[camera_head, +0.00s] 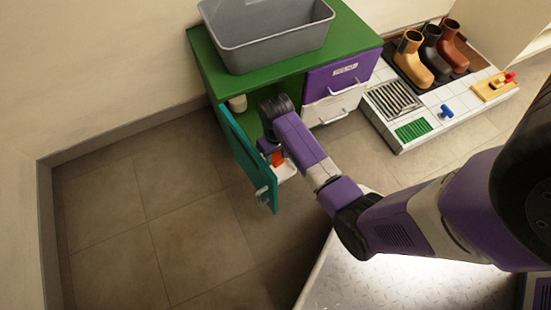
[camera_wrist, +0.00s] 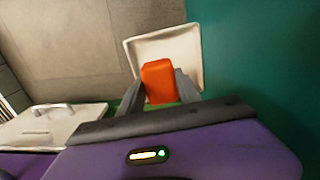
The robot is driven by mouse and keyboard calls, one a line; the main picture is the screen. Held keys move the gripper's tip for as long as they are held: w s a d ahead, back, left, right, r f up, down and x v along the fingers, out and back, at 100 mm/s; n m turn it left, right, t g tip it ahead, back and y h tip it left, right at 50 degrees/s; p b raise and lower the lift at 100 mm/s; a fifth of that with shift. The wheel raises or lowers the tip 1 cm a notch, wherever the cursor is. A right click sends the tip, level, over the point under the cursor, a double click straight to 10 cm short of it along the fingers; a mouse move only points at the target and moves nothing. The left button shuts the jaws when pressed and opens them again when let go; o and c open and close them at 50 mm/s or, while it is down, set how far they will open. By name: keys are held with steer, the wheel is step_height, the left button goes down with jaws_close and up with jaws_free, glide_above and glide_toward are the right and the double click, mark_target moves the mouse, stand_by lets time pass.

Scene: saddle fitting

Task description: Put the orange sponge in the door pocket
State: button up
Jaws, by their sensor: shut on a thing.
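The orange sponge (camera_wrist: 159,82) is between the two fingers of my gripper (camera_wrist: 160,90) in the wrist view, and the gripper is shut on it. In the head view the sponge (camera_head: 278,157) shows as a small orange patch beside my arm. The door pocket (camera_wrist: 187,45) is a white tray on the inner side of the teal door (camera_head: 246,155), which stands open. In the wrist view the sponge overlaps the pocket's near part. I cannot tell whether it touches the pocket. In the head view my arm partly hides the pocket (camera_head: 288,171).
The green cabinet (camera_head: 350,30) carries a grey tub (camera_head: 275,50) on top. A purple drawer (camera_head: 340,75) and a white drawer (camera_head: 332,107) are right of the opening. A pale object (camera_head: 237,103) stands inside. Boots (camera_head: 412,62) stand on a low tiled bench (camera_head: 432,95). Floor left of the door is clear.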

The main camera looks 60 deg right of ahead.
mark_target(276, 155)
steer(key=shift+f+b, duration=1.35)
steer(key=shift+f, duration=1.4)
steer(key=shift+f, duration=0.15)
steer(key=o, duration=1.2)
step_height(276, 155, up, 12)
steer(key=p, duration=0.6)
steer(key=shift+r+p, duration=0.2)
steer(key=shift+p, duration=0.15)
